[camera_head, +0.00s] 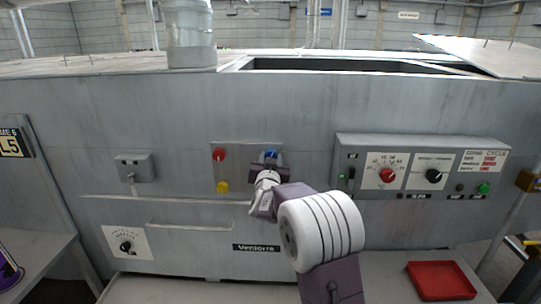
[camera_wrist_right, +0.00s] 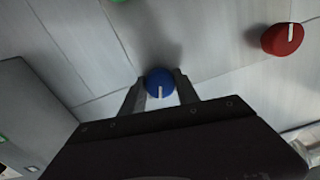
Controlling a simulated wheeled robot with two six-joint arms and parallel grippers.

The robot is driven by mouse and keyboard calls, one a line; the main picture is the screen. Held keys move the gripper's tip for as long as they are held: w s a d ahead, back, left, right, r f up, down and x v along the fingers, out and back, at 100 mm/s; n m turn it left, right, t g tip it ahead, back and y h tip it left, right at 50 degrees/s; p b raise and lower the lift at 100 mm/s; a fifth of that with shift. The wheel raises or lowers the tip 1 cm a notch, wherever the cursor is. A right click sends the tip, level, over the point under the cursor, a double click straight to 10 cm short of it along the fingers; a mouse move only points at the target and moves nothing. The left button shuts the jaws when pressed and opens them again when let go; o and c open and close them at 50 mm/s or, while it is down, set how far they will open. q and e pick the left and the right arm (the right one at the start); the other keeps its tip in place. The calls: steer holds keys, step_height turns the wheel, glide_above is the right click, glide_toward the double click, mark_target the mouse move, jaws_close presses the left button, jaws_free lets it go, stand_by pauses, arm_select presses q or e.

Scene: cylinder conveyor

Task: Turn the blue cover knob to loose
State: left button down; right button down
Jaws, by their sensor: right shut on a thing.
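The blue cover knob (camera_head: 270,154) is on the front panel of the grey machine, mostly hidden behind my right gripper (camera_head: 269,163) in the head view. In the right wrist view the blue knob (camera_wrist_right: 160,83) sits between the two fingers of my right gripper (camera_wrist_right: 160,92), which is shut on it. The knob's white mark points down toward the gripper's palm in that view. My left gripper is not in view.
A red knob (camera_head: 219,154) is left of the blue one, with a yellow knob (camera_head: 222,187) below it. A control box (camera_head: 420,165) with dials projects at the right. A red tray (camera_head: 441,281) lies at the lower right. A handle rail (camera_head: 190,226) runs below.

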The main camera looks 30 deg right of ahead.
steer(key=shift+f+n+p, duration=0.2)
steer(key=shift+n+p, duration=0.3)
steer(key=shift+n, duration=0.7)
steer(key=c, duration=0.9)
jaws_free()
steer(key=shift+r, duration=0.1)
steer(key=b+v, duration=0.2)
steer(key=v, duration=0.7)
